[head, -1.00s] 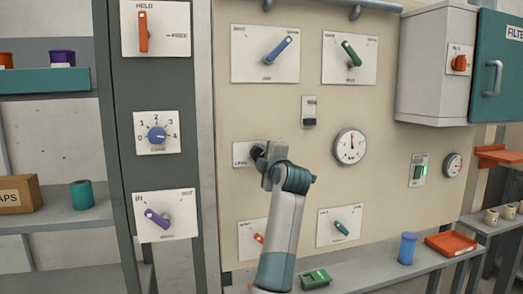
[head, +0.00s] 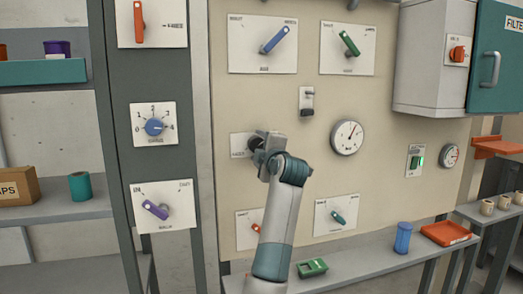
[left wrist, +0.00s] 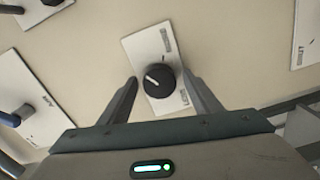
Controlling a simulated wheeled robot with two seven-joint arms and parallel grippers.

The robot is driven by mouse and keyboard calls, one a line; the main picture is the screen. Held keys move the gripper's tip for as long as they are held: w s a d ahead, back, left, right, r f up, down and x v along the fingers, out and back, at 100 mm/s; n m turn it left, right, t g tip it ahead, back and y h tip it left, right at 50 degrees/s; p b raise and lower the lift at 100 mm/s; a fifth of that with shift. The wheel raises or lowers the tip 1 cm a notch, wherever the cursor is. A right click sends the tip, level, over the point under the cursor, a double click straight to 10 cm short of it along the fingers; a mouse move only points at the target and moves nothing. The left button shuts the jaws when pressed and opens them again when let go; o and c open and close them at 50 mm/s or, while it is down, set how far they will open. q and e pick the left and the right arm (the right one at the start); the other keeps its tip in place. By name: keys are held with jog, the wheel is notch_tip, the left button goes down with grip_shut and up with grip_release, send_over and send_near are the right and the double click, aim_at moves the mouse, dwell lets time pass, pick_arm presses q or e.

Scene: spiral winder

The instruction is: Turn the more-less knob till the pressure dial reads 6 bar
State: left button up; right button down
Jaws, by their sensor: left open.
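The knob is round and black with a white pointer line, on a white plate in the middle of the panel. In the left wrist view the knob (left wrist: 158,81) sits between the two fingers, with gaps on both sides. My left gripper (left wrist: 160,78) is open around it. In the head view the left gripper (head: 262,147) covers most of the knob and part of its plate (head: 239,146). The larger round dial (head: 347,137) is to the right of the knob; its needle points up and a little right. Its numbers are too small to read.
Other switch plates surround the knob: a blue lever (head: 273,40), a green lever (head: 349,43), an orange one (head: 256,228) and a teal one (head: 338,218). A smaller gauge (head: 450,155) is at the far right. A shelf (head: 375,246) holding a blue cup (head: 403,238) runs below.

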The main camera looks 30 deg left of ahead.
pick_arm(q)
jog(key=shift+s+d+b, duration=0.35)
jog(key=shift+s+d, duration=0.05)
jog(key=shift+d, duration=0.1)
jog(key=b+v, duration=0.5)
jog(key=v, duration=1.1)
jog(key=shift+f, duration=0.1)
